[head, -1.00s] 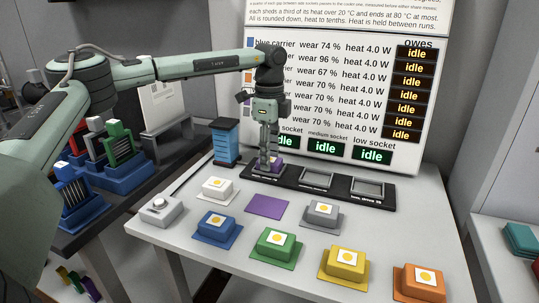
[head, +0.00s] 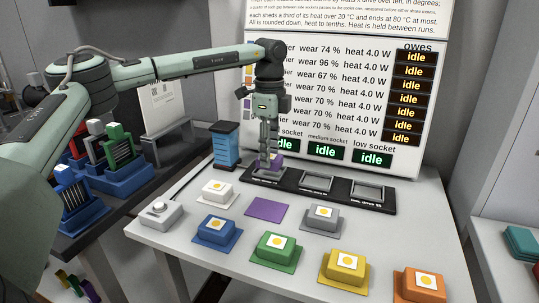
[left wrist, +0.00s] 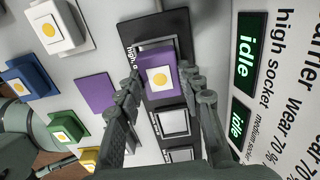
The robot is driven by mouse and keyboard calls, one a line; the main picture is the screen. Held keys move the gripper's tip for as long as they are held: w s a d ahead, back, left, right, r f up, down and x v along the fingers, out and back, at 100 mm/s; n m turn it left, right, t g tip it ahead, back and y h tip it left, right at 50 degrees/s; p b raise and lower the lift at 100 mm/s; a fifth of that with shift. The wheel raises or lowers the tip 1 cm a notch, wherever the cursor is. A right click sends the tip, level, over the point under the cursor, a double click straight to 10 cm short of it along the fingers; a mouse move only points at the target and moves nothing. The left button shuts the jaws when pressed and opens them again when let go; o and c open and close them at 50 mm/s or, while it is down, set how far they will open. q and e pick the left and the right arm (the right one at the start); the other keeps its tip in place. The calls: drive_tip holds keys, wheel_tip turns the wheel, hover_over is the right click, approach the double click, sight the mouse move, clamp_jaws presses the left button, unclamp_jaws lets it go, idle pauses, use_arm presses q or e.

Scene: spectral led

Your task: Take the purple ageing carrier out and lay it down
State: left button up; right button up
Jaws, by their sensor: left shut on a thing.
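My left gripper (head: 268,160) is shut on the purple ageing carrier (left wrist: 158,75), which has a white top with a yellow dot. The carrier is at the leftmost socket, the high socket, of the black socket strip (head: 332,193). In the head view the fingers hide most of it; only a purple edge (head: 278,158) shows. In the left wrist view (left wrist: 165,105) the fingers flank the carrier, and the socket frame shows around it. I cannot tell how far it is clear of the socket. A bare purple pad (head: 265,206) lies on the table in front. My right gripper is not in view.
White (head: 218,191), blue (head: 217,227), green (head: 277,250), grey (head: 322,214), yellow (head: 346,267) and orange (head: 422,284) carriers sit around the purple pad. A blue stacked box (head: 226,142) stands close left of the gripper. The board (head: 335,80) rises behind the strip.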

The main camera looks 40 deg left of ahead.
use_arm(q)
drive_tip(key=shift+r, duration=0.6)
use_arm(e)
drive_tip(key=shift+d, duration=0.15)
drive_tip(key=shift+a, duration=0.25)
use_arm(q)
drive_tip(key=shift+r, duration=0.4)
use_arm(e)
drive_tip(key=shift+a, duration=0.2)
use_arm(q)
drive_tip(key=shift+s, duration=0.1)
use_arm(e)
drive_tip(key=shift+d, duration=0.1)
